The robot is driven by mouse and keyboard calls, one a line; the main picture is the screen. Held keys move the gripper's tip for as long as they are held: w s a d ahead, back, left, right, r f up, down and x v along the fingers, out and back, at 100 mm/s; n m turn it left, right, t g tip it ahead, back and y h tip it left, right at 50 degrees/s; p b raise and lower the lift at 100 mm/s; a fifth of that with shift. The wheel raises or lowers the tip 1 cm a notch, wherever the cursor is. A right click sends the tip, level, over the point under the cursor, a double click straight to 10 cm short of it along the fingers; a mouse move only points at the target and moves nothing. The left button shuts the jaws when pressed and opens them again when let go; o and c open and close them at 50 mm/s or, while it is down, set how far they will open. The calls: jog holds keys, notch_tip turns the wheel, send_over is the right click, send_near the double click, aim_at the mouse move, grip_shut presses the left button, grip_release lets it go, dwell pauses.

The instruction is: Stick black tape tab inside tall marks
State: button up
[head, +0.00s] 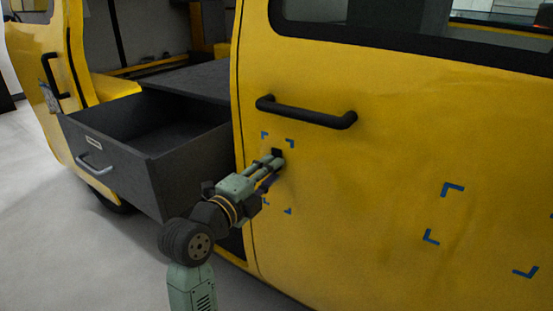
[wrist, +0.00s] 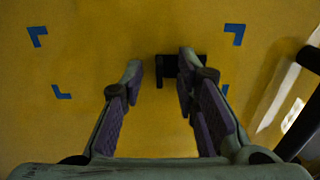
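The tall marks are blue corner pieces (head: 290,143) on the yellow door, below its black handle. In the wrist view the same marks (wrist: 235,33) lie sideways around my fingers. The black tape tab (head: 277,152) is a small dark patch inside these marks, near their upper end. In the wrist view the tab (wrist: 161,66) appears against the door behind my right fingertip, which hides part of it. My gripper (head: 272,166) points at the door; in the wrist view its fingers (wrist: 160,72) are apart with a clear gap. Whether a finger touches the tab cannot be told.
The black door handle (head: 307,112) sticks out just above the tall marks and shows at the right of the wrist view (wrist: 309,59). Wider-spaced blue marks (head: 453,189) are further right on the door. An open dark drawer (head: 122,170) juts out left of my arm.

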jog(key=v, duration=0.7)
jog(key=shift+s, duration=0.2)
jog(key=shift+a, duration=0.15)
dwell(0.4)
